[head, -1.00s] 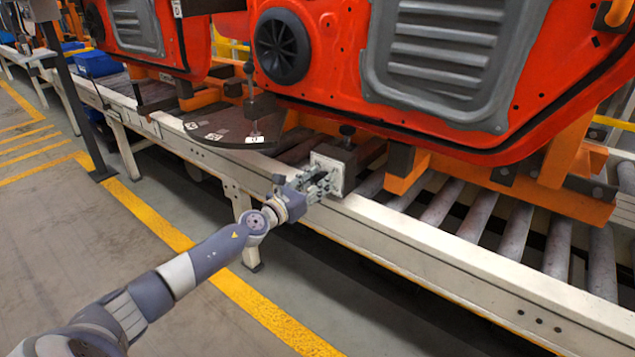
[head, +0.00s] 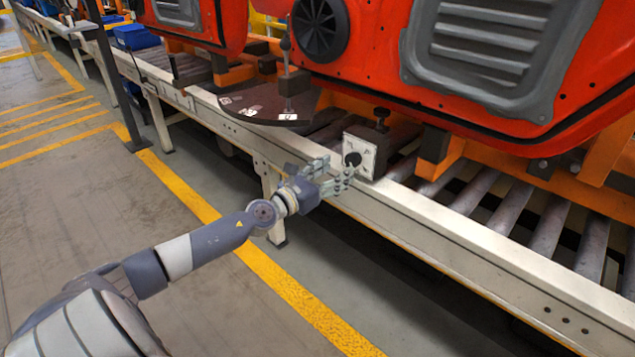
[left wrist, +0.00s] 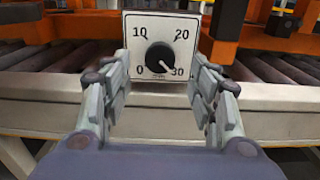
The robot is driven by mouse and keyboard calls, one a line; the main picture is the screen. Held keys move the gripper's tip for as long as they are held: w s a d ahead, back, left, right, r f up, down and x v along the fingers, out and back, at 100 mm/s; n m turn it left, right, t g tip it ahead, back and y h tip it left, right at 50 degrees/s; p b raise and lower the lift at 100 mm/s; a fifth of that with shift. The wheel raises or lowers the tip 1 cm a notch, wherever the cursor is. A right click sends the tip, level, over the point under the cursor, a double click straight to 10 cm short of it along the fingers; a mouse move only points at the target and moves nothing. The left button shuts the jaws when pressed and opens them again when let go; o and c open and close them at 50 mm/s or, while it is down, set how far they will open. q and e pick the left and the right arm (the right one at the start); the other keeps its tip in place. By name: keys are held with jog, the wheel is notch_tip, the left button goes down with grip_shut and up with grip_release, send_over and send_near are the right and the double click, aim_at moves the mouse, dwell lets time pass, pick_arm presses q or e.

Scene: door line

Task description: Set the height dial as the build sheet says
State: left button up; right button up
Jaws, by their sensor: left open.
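The height dial is a white square plate (head: 360,153) with a black knob (head: 353,159), mounted at the conveyor's near edge. The left wrist view shows its plate (left wrist: 185,22) marked 0, 10, 20 and 30. There the knob's (left wrist: 159,58) white pointer mark points to the lower right, toward 30. My left gripper (head: 332,172) is open and empty, just in front of the dial and apart from the knob. In the left wrist view its fingers (left wrist: 162,90) stand either side below the plate. I cannot make out a build sheet.
Red door panels (head: 370,60) on orange carriers stand behind and above the dial. The white conveyor rail (head: 430,228) and rollers (head: 510,212) run along it. A dark plate (head: 262,104) with small white tags lies left of the dial. The floor in front is clear.

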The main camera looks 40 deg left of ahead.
pick_arm(q)
jog(key=s, duration=0.6)
jog(key=shift+a, duration=0.2)
jog(key=shift+s, duration=0.1)
dwell(0.3)
